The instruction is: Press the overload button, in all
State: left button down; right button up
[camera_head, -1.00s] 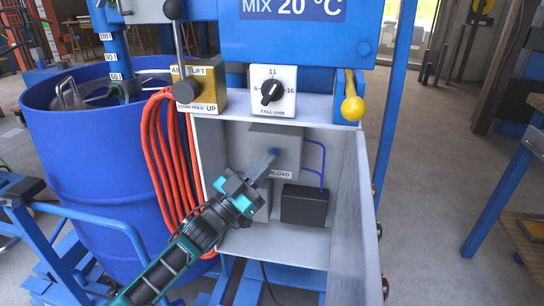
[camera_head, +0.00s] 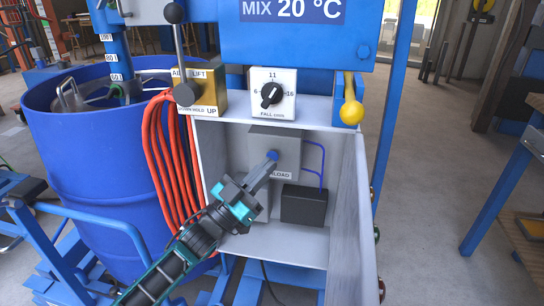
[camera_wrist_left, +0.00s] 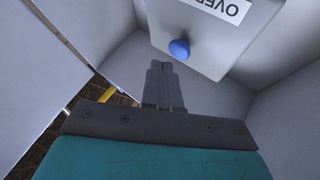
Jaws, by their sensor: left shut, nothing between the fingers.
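The overload button is a small round blue knob (camera_head: 272,155) on the front of a grey box (camera_head: 288,140) inside the open cabinet. The box's label is partly hidden by my gripper in the head view. In the left wrist view the blue button (camera_wrist_left: 179,49) stands out from the box face, beyond and slightly right of my fingertips. My left gripper (camera_head: 268,165) is shut and empty, its fingertips close to the button in the head view. In the left wrist view, my left gripper (camera_wrist_left: 161,68) shows a gap to the button. My right gripper is not in view.
A black box (camera_head: 304,204) sits below right of the grey box, with blue wires beside it. The cabinet door (camera_head: 350,220) stands open on the right. Orange cables (camera_head: 170,165) hang left of the cabinet, by a blue drum (camera_head: 85,150).

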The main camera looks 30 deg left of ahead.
pick_arm(q)
jog(key=s+p, duration=0.1)
jog(key=s, duration=0.1)
jog(key=s+d+p, duration=0.1)
jog(key=s, duration=0.2)
jog(key=shift+d+p, duration=0.1)
jog(key=shift+p, duration=0.2)
dwell(0.6)
